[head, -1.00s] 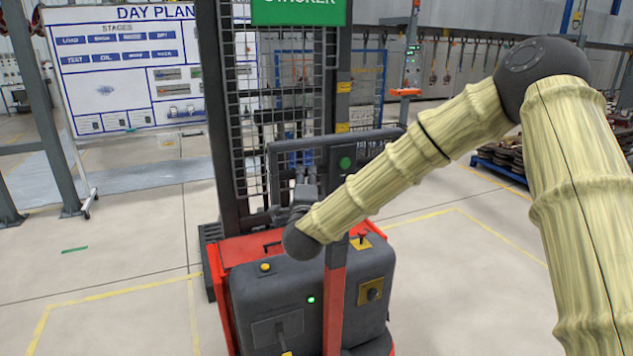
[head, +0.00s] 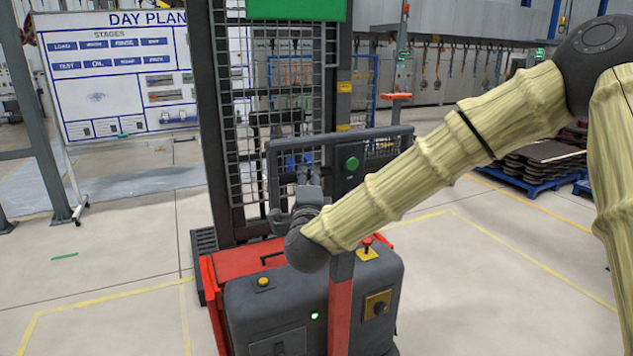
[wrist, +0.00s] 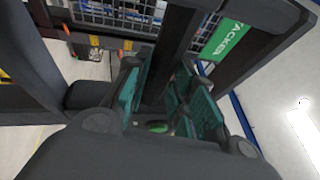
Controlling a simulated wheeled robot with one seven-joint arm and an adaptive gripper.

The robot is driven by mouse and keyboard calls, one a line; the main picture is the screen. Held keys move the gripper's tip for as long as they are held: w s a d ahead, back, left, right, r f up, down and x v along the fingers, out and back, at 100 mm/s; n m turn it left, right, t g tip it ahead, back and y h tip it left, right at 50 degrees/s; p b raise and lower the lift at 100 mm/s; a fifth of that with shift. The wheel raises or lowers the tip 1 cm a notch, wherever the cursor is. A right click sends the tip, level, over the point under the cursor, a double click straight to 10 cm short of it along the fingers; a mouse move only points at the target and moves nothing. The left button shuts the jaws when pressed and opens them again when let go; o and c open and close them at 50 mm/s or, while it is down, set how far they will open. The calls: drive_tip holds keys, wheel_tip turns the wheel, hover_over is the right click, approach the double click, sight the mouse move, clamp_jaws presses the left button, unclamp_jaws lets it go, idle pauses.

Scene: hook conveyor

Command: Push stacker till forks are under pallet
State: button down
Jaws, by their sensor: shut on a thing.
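The stacker has a red and dark grey body (head: 275,308), a tall mesh-covered mast (head: 228,130) and a dark handle frame (head: 345,140). My gripper (head: 306,190) is at the left part of the handle frame. In the wrist view its green-padded fingers (wrist: 158,100) are shut around a dark bar of the handle. The stacker's forks are hidden behind its body and mast. A blue pallet (head: 533,184) with dark stacked parts is on the floor at the right; I cannot tell whether it is the task's pallet.
Yellow floor lines (head: 500,250) run on both sides of the stacker. A white planning board (head: 115,75) stands at the back left beside a grey post (head: 40,120). A row of hanging hooks (head: 480,62) lines the back. Floor near the stacker's sides is clear.

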drive_tip(key=shift+w+a+r, duration=0.15)
drive_tip(key=shift+w+r, duration=0.15)
drive_tip(key=shift+r, duration=0.4)
drive_tip(key=c, duration=1.3)
unclamp_jaws()
drive_tip(key=shift+o, duration=0.5)
drive_tip(key=shift+s+a+f, duration=0.1)
drive_tip(key=shift+a+f, duration=0.05)
drive_tip(key=shift+f, duration=0.05)
drive_tip(key=s+f, duration=0.2)
drive_tip(key=s, duration=0.9)
drive_tip(key=shift+s+a+f, duration=0.15)
drive_tip(key=shift+s+a, duration=0.05)
drive_tip(key=shift+s, duration=0.2)
